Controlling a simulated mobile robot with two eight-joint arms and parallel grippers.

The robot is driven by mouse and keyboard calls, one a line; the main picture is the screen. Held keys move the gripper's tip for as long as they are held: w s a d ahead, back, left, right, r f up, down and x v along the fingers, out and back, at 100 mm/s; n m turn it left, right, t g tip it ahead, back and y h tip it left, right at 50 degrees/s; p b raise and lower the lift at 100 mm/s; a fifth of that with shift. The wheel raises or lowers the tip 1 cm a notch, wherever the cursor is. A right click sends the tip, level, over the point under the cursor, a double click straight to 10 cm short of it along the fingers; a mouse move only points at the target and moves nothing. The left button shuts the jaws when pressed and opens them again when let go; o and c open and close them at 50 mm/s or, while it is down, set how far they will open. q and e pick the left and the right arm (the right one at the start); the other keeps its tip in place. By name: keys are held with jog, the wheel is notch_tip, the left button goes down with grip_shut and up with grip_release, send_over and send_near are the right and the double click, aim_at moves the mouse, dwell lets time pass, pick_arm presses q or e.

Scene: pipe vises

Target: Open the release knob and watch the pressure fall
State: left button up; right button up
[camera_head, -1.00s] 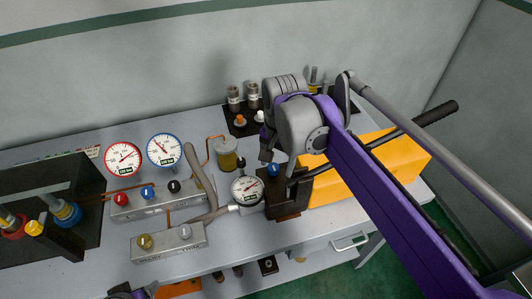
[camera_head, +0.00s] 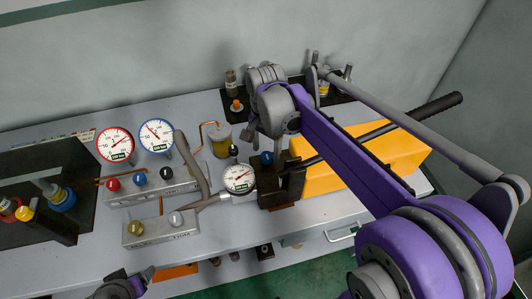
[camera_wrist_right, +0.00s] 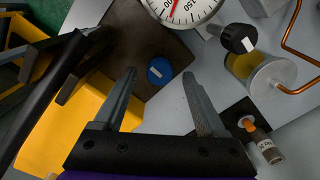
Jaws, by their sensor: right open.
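A blue knob (camera_head: 267,158) with a white mark sits on the dark block (camera_head: 280,190) at the front of the yellow pump. In the wrist view the blue knob (camera_wrist_right: 159,71) shows beyond and between my right fingertips. My right gripper (camera_wrist_right: 160,78) is open and empty, apart from the knob. In the head view its wrist hangs just above and behind the block, its fingertips mostly hidden. A round white gauge (camera_head: 239,179) stands left of the block; its needle reading is too small to tell. My left gripper (camera_head: 138,282) shows partly at the bottom edge; its jaws are unclear.
A black knob (camera_wrist_right: 240,38) stands near the clear yellow-filled cup (camera_head: 221,141). Red-rimmed (camera_head: 115,146) and blue-rimmed (camera_head: 157,136) gauges stand over a manifold with several knobs. A long black lever (camera_head: 430,110) crosses the yellow pump body (camera_head: 385,153). Small fittings stand behind.

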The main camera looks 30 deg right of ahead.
aim_at(267, 157)
jog(key=shift+f, duration=1.1)
grip_shut()
